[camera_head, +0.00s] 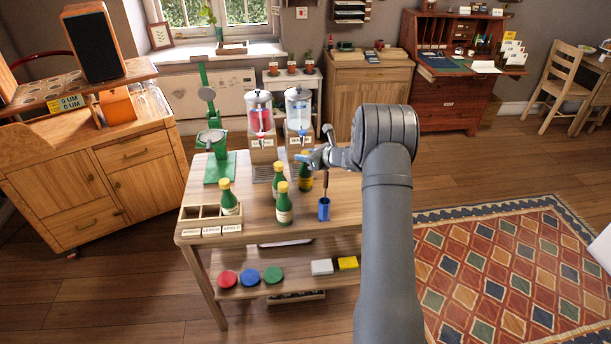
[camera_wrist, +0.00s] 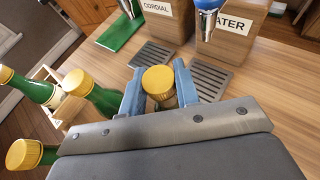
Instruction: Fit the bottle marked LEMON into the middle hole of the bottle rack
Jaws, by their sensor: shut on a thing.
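My gripper (camera_head: 312,160) is shut on a green bottle with a yellow cap (camera_head: 305,172). In the wrist view the bottle's cap (camera_wrist: 158,80) sits between the two blue fingers, and the bottle looks upright. Its label is too small to read. The bottle rack (camera_head: 198,212) stands at the table's front left, with name cards on its front, one seeming to read LEMON in the middle. Another green bottle (camera_head: 229,198) stands in the rack's right hole; the middle and left holes look empty. Two more green bottles (camera_head: 279,182) (camera_head: 284,206) stand between rack and gripper.
A blue cup with a brush (camera_head: 323,209) stands at the front, right of the bottles. A green press (camera_head: 217,160) and two drink dispensers (camera_head: 260,115) (camera_head: 299,112) stand at the back, with drip trays (camera_wrist: 209,78) before the dispensers. Bare tabletop lies right of the rack.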

